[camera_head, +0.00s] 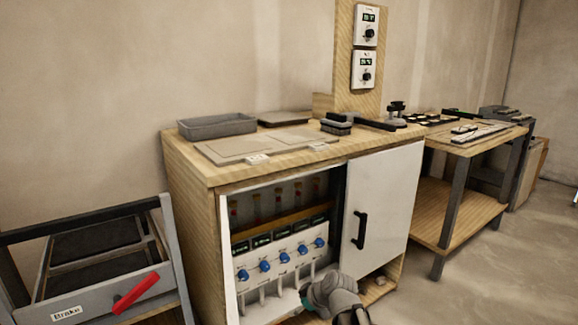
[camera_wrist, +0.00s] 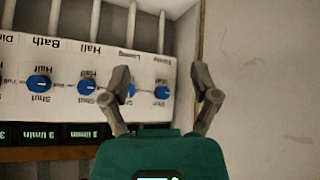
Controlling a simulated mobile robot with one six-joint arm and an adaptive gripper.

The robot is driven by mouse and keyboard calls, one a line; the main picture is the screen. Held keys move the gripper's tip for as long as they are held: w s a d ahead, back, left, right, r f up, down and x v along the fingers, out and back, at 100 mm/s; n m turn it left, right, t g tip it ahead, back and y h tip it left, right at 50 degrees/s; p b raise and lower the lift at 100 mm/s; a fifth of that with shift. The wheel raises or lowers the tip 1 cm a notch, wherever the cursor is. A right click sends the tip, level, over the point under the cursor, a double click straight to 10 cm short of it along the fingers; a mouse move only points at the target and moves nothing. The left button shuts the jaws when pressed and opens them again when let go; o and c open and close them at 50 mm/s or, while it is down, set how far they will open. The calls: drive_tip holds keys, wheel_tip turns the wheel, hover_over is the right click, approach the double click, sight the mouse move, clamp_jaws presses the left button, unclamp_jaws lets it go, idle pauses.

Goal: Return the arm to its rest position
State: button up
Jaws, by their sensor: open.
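My gripper (camera_wrist: 170,85) is open, its two fingers apart with nothing between them. In the wrist view it faces a white panel (camera_wrist: 60,58) with several blue knobs, which appears upside down there; the rightmost blue knob (camera_wrist: 162,92) shows between the fingers. In the head view my arm end (camera_head: 335,298) is low at the right part of the cabinet opening, in front of the same panel (camera_head: 290,255). The fingertips are hard to make out there. I cannot tell whether a finger touches the panel.
The wooden cabinet (camera_head: 190,158) has its white door (camera_head: 385,200) with a black handle right of the opening. A grey tray (camera_head: 217,126) stands on top. An open drawer unit labelled Brake (camera_head: 70,312) stands left, a workbench (camera_head: 470,140) right. Floor (camera_head: 500,270) at right is clear.

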drive_tip(key=s+d+r+m+g+h+p, duration=0.2)
drive_tip(key=s+d+m+g+h+p, duration=0.15)
drive_tip(key=s+d+m, duration=0.3)
drive_tip(key=s+d+r+m+g+h+p, duration=0.2)
drive_tip(key=s+d+m+h+p, duration=0.15)
drive_tip(key=s+d+m, duration=0.35)
wheel_tip(320, 180, up, 37)
drive_tip(key=w+n+p, duration=0.1)
drive_tip(key=p, duration=3.7)
drive_tip(key=shift+w+d, duration=0.25)
drive_tip(key=shift+d, duration=0.2)
drive_tip(key=c, duration=0.3)
